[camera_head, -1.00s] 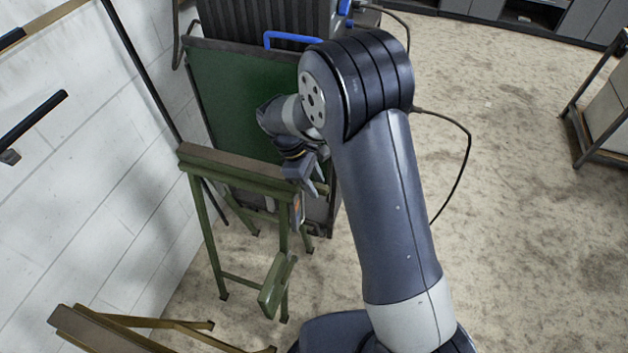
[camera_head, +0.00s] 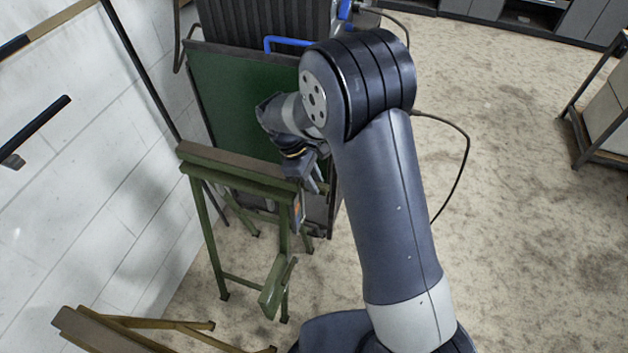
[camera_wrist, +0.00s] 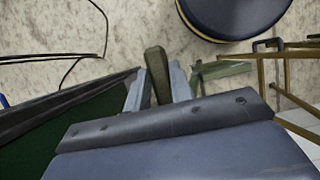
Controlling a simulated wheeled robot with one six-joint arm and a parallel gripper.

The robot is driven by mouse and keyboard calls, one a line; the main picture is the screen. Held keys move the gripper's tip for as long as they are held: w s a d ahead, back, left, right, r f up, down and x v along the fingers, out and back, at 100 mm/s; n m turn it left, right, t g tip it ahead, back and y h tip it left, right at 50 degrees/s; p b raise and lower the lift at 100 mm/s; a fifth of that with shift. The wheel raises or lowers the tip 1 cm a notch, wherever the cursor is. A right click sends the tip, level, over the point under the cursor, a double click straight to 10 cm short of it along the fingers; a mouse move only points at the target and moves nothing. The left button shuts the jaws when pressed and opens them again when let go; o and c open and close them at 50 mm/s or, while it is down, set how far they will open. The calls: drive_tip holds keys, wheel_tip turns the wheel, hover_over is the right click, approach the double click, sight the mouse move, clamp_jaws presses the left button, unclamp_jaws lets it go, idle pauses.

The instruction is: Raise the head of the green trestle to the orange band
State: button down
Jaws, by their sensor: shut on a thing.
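The green trestle (camera_head: 222,240) stands beside the white wall, with a brown-topped green head (camera_head: 235,168) across its legs. My gripper (camera_head: 312,184) is at the right end of the head. In the wrist view, my gripper (camera_wrist: 158,88) is shut on an olive-green bar (camera_wrist: 155,62) between its two grey fingers; it appears to be part of the trestle head. A small orange mark (camera_head: 297,208), probably the orange band, shows on the post just below the head's right end. My arm and gripper hide part of that end.
A green plate-like part (camera_head: 272,290) hangs low at the trestle's right leg. Open floor (camera_head: 520,220) is to the right.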

wheel_tip(320, 180, up, 10)
drive_tip(key=p, duration=0.5)
drive_tip(key=shift+f, duration=0.15)
drive_tip(key=shift+w, duration=0.1)
drive_tip(key=c, duration=1.2)
unclamp_jaws()
drive_tip(key=shift+f, duration=0.1)
drive_tip(key=shift+c, duration=0.2)
drive_tip(key=v, duration=1)
drive_tip(key=shift+a+r, duration=0.15)
drive_tip(key=shift+r, duration=0.25)
drive_tip(key=shift+f, duration=0.1)
